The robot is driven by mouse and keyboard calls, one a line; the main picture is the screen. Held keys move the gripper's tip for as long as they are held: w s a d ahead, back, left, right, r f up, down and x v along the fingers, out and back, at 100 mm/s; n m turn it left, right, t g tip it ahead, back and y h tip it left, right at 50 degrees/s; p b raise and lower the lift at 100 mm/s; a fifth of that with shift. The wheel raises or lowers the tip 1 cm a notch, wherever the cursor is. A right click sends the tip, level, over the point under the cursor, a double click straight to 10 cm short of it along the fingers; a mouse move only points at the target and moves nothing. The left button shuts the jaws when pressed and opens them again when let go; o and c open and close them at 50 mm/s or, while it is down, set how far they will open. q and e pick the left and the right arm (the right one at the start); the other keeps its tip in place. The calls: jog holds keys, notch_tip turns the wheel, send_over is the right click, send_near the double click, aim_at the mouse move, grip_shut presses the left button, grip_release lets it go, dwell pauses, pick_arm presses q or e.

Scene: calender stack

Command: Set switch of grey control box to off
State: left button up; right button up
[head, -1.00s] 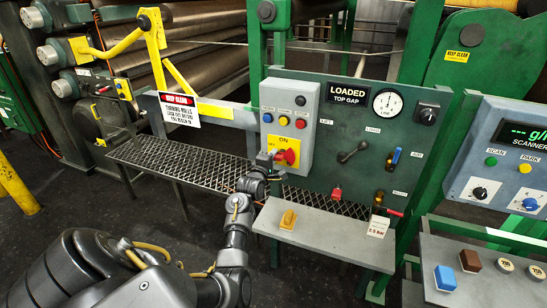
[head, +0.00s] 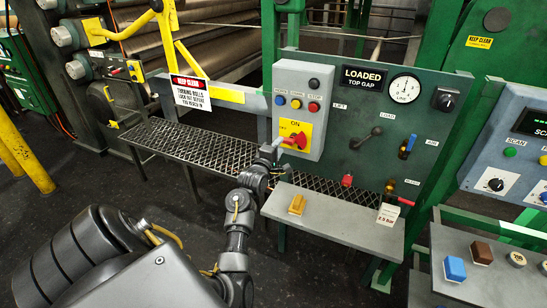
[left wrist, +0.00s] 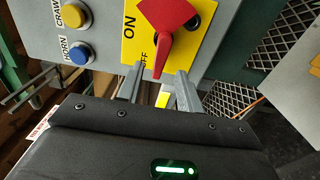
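The grey control box (head: 312,85) is mounted at the left of the dark panel. Its red rotary switch (head: 298,140) sits on a yellow plate marked ON, below several buttons. In the left wrist view the red switch (left wrist: 168,22) has its handle pointing down toward my fingers, partly covering a label of which "FF" shows. My left gripper (head: 275,146) is just left of the switch. In the left wrist view its two fingers (left wrist: 160,72) are apart, with the handle's tip between them; I cannot tell whether they touch it. My right gripper is not in view.
A grey shelf (head: 345,222) with a yellow-orange block (head: 297,204) juts out below the panel. A mesh walkway (head: 190,148) runs behind my arm. A scanner console (head: 510,150) stands at the right. The dark floor at the left is open.

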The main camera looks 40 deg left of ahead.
pick_arm(q)
jog(key=v, duration=0.5)
jog(key=shift+s+b, duration=0.1)
jog(key=shift+b, duration=0.3)
